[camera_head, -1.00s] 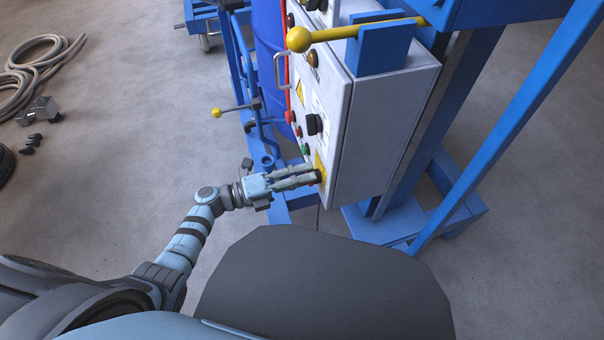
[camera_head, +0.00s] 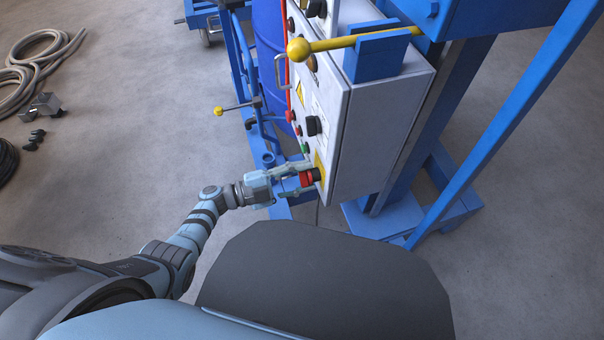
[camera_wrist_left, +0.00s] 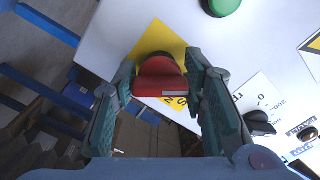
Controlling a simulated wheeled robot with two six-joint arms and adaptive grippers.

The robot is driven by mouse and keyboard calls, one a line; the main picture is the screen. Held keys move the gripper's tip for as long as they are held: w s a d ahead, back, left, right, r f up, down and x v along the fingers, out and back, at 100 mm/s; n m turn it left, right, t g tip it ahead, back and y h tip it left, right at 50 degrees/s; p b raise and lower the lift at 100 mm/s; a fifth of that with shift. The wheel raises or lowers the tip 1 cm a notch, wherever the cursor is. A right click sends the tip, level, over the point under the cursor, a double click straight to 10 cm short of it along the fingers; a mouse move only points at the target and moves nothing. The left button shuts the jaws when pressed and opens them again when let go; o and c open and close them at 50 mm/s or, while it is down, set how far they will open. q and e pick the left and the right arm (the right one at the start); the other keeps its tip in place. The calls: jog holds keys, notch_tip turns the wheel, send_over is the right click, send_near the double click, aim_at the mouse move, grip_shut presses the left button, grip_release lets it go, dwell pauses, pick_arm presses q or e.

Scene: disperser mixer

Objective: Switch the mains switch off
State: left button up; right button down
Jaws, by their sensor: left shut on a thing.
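The mains switch is a red rotary knob (camera_head: 307,178) on a yellow plate (camera_head: 320,162), low on the grey control cabinet (camera_head: 385,125). In the left wrist view the red knob (camera_wrist_left: 160,78) sits between the two fingers of my left gripper (camera_wrist_left: 160,66), with the yellow plate (camera_wrist_left: 162,38) behind it. In the head view my left gripper (camera_head: 304,177) is shut on the knob, one finger above it and one below. Lettering on the plate is partly hidden by the fingers and knob. My right gripper is not in view.
A green button (camera_wrist_left: 222,5) and a black selector knob (camera_wrist_left: 260,122) are on the panel near the switch. A yellow-ended lever (camera_head: 300,49) sticks out above the cabinet. Blue frame parts stand around it. The floor on the left is open, with coiled hoses (camera_head: 40,65) farther off.

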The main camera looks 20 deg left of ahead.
pick_arm(q)
jog(key=shift+n, duration=0.7)
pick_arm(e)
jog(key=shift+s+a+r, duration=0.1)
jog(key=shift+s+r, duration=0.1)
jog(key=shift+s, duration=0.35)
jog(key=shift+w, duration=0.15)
pick_arm(q)
jog(key=o, duration=1.2)
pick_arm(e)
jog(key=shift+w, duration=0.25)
pick_arm(q)
jog(key=shift+s, duration=0.1)
jog(key=v, duration=1.2)
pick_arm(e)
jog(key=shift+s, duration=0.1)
